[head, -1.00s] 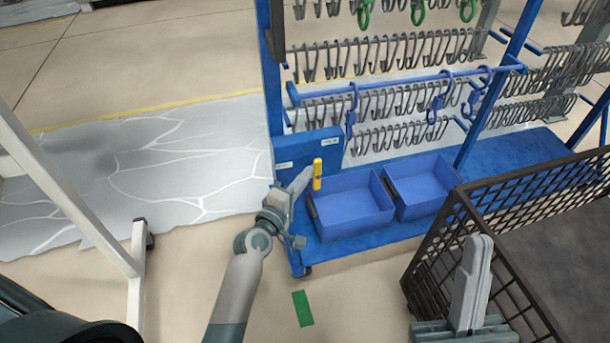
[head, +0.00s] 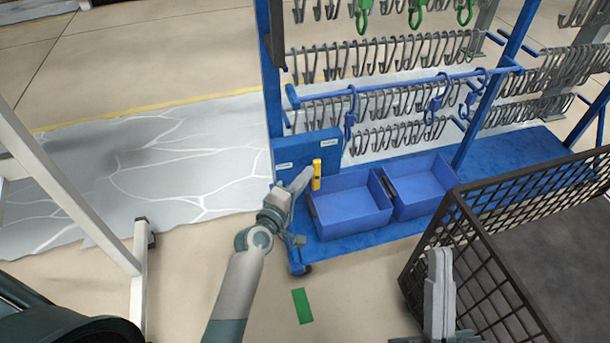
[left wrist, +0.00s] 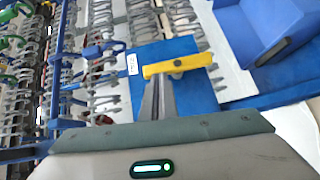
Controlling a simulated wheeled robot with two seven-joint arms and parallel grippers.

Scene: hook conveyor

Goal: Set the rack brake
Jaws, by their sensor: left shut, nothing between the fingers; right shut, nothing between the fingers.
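The blue rack (head: 405,228) stands ahead, with a blue box-like plate (head: 294,156) at its left end. A yellow brake lever (head: 317,175) stands upright in the head view, in front of that plate. In the left wrist view the yellow lever (left wrist: 178,68) lies across the picture just beyond my fingertips. My left gripper (head: 304,177) is shut and empty, its tips at or very close to the lever; contact cannot be told. It also shows in the left wrist view (left wrist: 158,82).
Two blue bins (head: 350,209) (head: 420,188) sit on the rack's base beside the lever. Rows of grey hooks (head: 385,55) hang above. A dark mesh crate (head: 500,235) is at right. A white frame leg (head: 138,265) stands at left. A green mark (head: 302,306) is on the floor.

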